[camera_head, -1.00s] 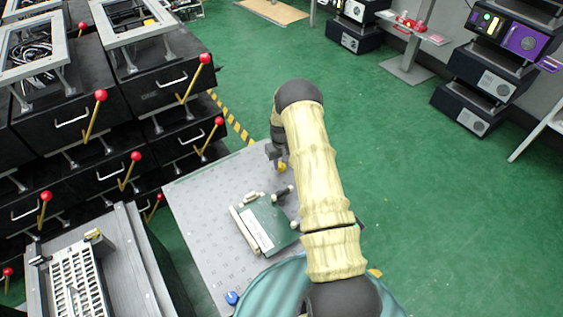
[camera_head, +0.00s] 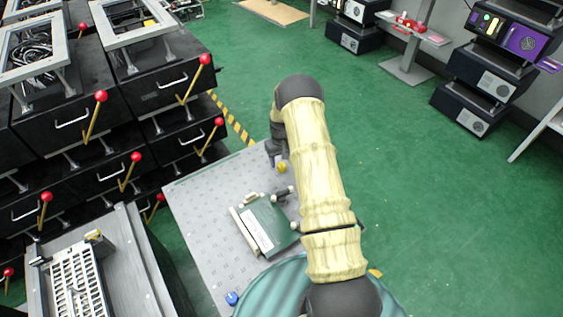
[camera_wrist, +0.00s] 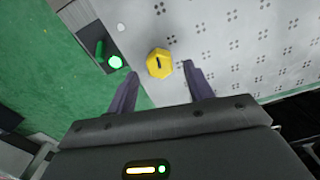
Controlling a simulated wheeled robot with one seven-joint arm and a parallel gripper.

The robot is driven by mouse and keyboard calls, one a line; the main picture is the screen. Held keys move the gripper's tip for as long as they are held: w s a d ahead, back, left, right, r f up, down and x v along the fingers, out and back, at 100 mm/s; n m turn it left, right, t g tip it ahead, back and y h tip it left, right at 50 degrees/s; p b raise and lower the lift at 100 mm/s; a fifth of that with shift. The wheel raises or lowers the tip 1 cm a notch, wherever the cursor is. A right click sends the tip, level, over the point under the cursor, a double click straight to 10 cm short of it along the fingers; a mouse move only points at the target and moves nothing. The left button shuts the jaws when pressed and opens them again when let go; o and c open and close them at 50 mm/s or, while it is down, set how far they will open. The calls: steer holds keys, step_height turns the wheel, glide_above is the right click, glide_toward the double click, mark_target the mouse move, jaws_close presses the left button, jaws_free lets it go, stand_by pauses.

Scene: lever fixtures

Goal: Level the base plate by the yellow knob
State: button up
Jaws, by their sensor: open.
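The yellow knob (camera_head: 282,167) stands near the far corner of the grey dimpled base plate (camera_head: 195,205). In the wrist view the yellow knob (camera_wrist: 159,63) is faceted with a dark slot on top. My gripper (camera_wrist: 161,76) is open, with one dark finger on each side of the knob in that view. The knob appears just beyond the fingertips, and I cannot tell the height gap. The base plate (camera_wrist: 240,40) fills the upper right of the wrist view. In the head view my gripper (camera_head: 274,150) is small and partly hidden by my arm.
A green panel (camera_head: 265,225) with pale bars lies on the plate. A blue knob (camera_head: 232,298) is at its near edge. Black drawers (camera_head: 165,85) with red-balled levers stand left.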

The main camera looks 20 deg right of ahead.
mark_target(281, 165)
step_height(281, 165, up, 16)
steer(key=p, duration=0.1)
steer(key=shift+f+p, duration=0.25)
steer(key=shift+p, duration=0.15)
steer(key=s+a+r+t, duration=0.1)
steer(key=s+a+r, duration=0.35)
steer(key=s, duration=0.45)
steer(key=s+a+r+t, duration=0.1)
steer(key=s+a+r, duration=0.35)
steer(key=s, duration=0.45)
steer(key=s+a+r+t, duration=0.1)
steer(key=s+a+r, duration=0.4)
steer(key=s, duration=0.5)
step_height(281, 165, up, 22)
steer(key=d+p, duration=0.1)
steer(key=p, duration=2)
steer(key=shift+d, duration=0.2)
steer(key=shift+c, duration=0.4)
